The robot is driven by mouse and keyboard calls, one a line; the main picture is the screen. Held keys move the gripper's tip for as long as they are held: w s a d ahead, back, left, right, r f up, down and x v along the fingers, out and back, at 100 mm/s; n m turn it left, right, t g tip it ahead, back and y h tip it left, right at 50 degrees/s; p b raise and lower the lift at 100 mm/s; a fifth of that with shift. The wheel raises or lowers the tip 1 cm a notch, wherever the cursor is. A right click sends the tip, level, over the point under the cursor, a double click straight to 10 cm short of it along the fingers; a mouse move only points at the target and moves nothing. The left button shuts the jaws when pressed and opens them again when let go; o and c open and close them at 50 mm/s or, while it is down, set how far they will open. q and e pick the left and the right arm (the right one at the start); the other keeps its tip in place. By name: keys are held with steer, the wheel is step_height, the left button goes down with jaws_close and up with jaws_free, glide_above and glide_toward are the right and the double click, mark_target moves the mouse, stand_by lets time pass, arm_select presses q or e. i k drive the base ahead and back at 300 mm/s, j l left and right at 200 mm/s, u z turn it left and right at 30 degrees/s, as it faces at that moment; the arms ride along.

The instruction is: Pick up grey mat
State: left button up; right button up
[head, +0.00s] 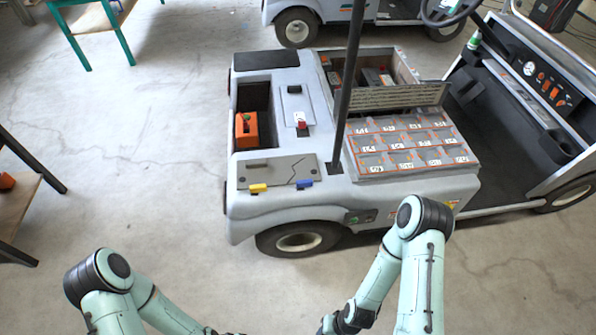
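No thing in the head view is plainly a loose grey mat. The cart's footwell floor (492,130) is dark grey, and a dark flat pad (266,60) lies on the rear deck's far left corner. A flat grey panel (272,172) lies on the deck's near left corner, with a yellow clip (258,188) and a blue clip (305,184) at its front edge. I cannot tell which of these, if any, is the mat.
The cart's deck (335,199) has an open well with an orange block (246,130), a dark upright post (348,85) and a grid of labelled cells (410,150). Wooden-topped tables stand at left (22,205) and top left. Bare concrete floor (130,180) lies left of the cart.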

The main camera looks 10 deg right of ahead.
mark_target(282, 170)
steer(key=z, duration=1.75)
steer(key=j+z, duration=0.65)
steer(key=z, duration=0.25)
steer(key=k+j, duration=0.1)
steer(key=j, duration=0.3)
steer(key=k+j, duration=0.15)
steer(key=j, duration=0.25)
steer(key=k+j, duration=0.1)
steer(key=j, duration=0.3)
steer(key=k+j, duration=0.1)
steer(key=j, duration=0.3)
steer(key=k+j, duration=0.15)
steer(key=j, duration=0.25)
steer(key=k+j, duration=0.1)
steer(key=j, duration=0.3)
steer(key=k+j, duration=0.1)
steer(key=j, duration=0.3)
steer(key=k+j, duration=0.15)
steer(key=j, duration=0.25)
